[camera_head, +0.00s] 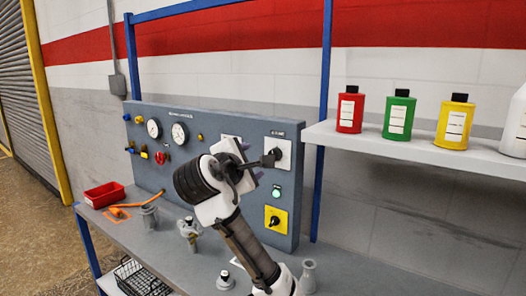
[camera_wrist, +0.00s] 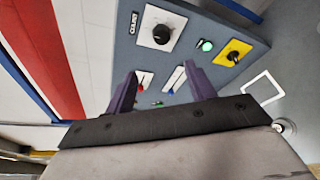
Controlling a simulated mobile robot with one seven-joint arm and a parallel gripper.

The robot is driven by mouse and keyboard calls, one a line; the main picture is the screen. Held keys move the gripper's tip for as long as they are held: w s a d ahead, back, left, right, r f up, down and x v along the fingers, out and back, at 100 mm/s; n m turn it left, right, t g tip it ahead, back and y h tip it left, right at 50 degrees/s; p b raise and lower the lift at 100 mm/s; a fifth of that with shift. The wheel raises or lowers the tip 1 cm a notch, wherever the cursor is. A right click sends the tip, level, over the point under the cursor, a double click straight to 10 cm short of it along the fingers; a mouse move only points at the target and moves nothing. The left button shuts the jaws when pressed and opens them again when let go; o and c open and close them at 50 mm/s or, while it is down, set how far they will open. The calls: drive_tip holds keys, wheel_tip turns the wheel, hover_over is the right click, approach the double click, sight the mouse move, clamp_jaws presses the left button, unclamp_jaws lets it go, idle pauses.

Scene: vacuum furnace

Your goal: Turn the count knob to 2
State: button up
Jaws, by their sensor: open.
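The count knob (camera_wrist: 161,34) is black and round on a white plate, beside a "COUNT" label on the grey panel. In the head view the count knob (camera_head: 272,158) sits at the panel's upper right, just right of my gripper (camera_head: 246,160). In the wrist view my gripper (camera_wrist: 161,70) has two purple fingers spread apart with nothing between them. The knob appears beyond the fingertips, with clear space before it. The knob's exact pointer setting is too small to read.
Below the count knob are a green button (camera_head: 276,191) and a black switch on a yellow plate (camera_head: 276,220). Gauges (camera_head: 179,133) are at left. Metal fittings (camera_head: 188,230) and a red bin (camera_head: 104,194) stand on the bench. A shelf (camera_head: 400,149) with bottles juts out at right.

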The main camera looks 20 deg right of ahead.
drive_tip(key=p+x, duration=0.4)
drive_tip(key=x, duration=0.9)
drive_tip(key=shift+d+p, duration=0.35)
drive_tip(key=shift+d, duration=0.15)
drive_tip(key=shift+c, duration=0.2)
drive_tip(key=shift+f, duration=0.1)
drive_tip(key=c, duration=0.9)
